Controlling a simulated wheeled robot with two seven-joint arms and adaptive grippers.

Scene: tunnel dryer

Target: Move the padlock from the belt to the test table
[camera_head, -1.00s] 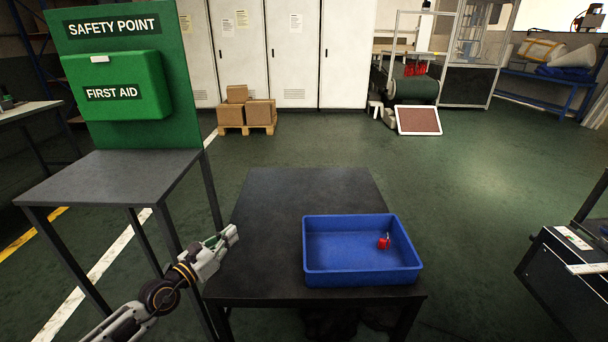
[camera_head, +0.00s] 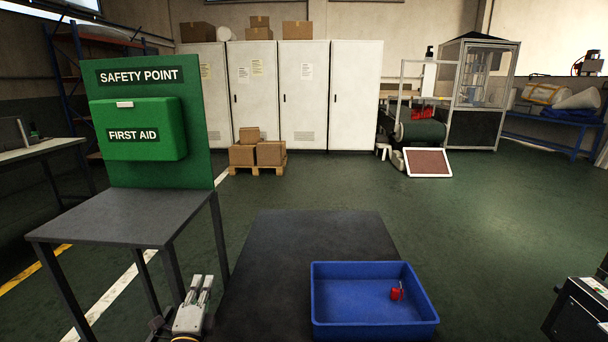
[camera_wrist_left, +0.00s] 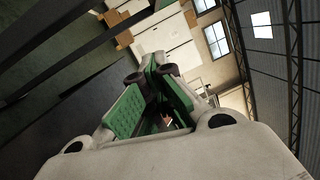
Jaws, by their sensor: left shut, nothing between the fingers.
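A small red object (camera_head: 396,294), which looks like a padlock with a pale shackle, lies in a blue tray (camera_head: 374,333) on the black table (camera_head: 300,240). A dark belt (camera_head: 420,131) stands far off at the back right, with several red things (camera_head: 423,113) at it, too small to identify. My left gripper (camera_head: 203,281) is shut and empty, left of the black table and well away from the tray. In the left wrist view its green-padded fingers (camera_wrist_left: 157,68) point towards the cabinets. My right gripper is out of view.
A grey table (camera_head: 130,215) with a green first-aid board (camera_head: 190,90) stands close on the left. A pallet of boxes (camera_head: 258,170) and white cabinets (camera_head: 355,95) line the back. A framed brown panel (camera_head: 428,162) leans before the belt. Open floor (camera_head: 480,220) lies between.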

